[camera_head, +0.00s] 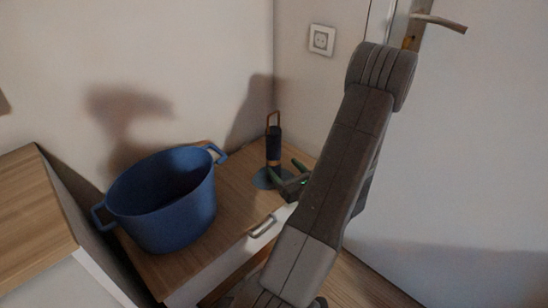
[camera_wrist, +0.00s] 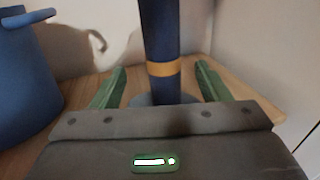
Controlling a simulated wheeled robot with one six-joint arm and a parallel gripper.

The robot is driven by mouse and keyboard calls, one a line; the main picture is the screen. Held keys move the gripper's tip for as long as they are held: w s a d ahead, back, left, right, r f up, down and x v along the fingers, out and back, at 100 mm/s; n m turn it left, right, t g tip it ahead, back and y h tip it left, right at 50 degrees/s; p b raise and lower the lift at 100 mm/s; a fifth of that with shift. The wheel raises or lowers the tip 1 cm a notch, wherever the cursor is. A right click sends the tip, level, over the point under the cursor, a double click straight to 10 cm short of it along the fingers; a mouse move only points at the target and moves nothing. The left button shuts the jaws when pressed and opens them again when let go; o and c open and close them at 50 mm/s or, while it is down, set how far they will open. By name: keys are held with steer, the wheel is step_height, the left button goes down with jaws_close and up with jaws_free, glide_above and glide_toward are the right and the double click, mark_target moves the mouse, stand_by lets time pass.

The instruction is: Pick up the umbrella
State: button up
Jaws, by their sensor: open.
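The umbrella (camera_head: 273,148) is a slim, dark blue upright shape with an orange loop handle at its top. It stands on a round blue-grey base (camera_head: 262,179) on the wooden cabinet top. In the wrist view the umbrella (camera_wrist: 163,35) rises in the middle with an orange band around it; its top is out of frame. My gripper (camera_head: 287,170) is open and low beside the umbrella. Its green fingers (camera_wrist: 162,82) show on the left and right of the umbrella in the wrist view, not touching it. I cannot tell whether it is fully between the fingertips.
A large blue pot (camera_head: 165,200) with side handles stands left on the cabinet top (camera_head: 235,190); it also shows in the wrist view (camera_wrist: 25,80). Walls rise close behind. A drawer handle (camera_head: 262,227) is on the cabinet front. A white door (camera_head: 460,140) is at right.

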mark_target(277, 161)
steer(key=x, duration=0.3)
steer(key=b+x, duration=0.1)
steer(key=x, duration=0.1)
steer(key=f+x, duration=0.1)
steer(key=x, duration=0.1)
steer(key=shift+w+b, duration=0.35)
steer(key=shift+b, duration=0.05)
steer(key=shift+w+a+r, duration=0.1)
steer(key=shift+w, duration=0.15)
steer(key=c, duration=1.3)
